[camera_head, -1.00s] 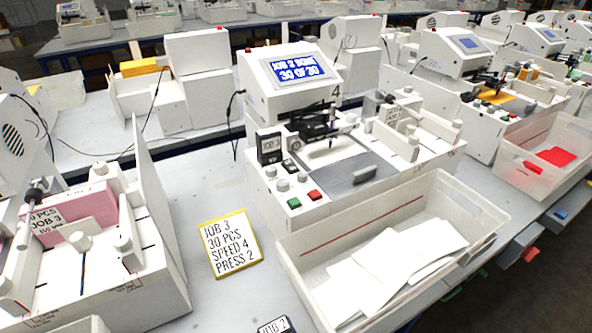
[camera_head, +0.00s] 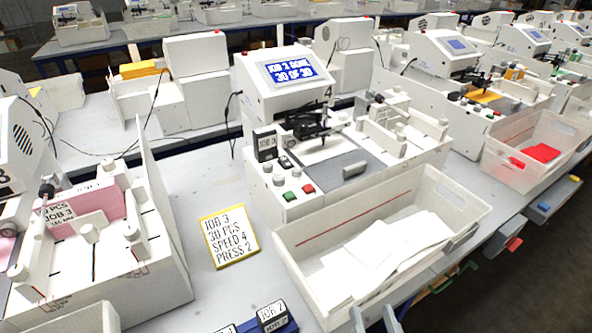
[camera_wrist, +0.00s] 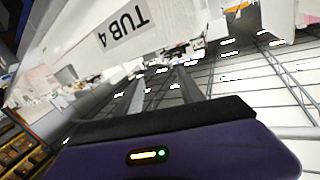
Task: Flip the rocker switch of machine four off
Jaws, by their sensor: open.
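Machine four (camera_head: 290,95) is the white plotter in the middle of the head view. Its screen (camera_head: 290,72) reads "JOB 3 DONE, 30 OF 30". On its left front are a green button (camera_head: 289,196), a red button (camera_head: 308,188), grey knobs and a small dark part (camera_head: 286,162) that may be the rocker switch; I cannot tell its position. My gripper (camera_head: 375,318) enters at the bottom edge of the head view, in front of the tub and apart from the machine. Its fingers are spread and empty. They also show in the wrist view (camera_wrist: 162,90).
A white tub (camera_head: 330,225) with white sheets stands before the machine; its "TUB 4" label (camera_wrist: 122,33) shows in the wrist view. A yellow-edged job card (camera_head: 229,238) lies left. A blue holder (camera_head: 285,325) with job tags sits at the front edge. Another machine (camera_head: 90,240) stands left.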

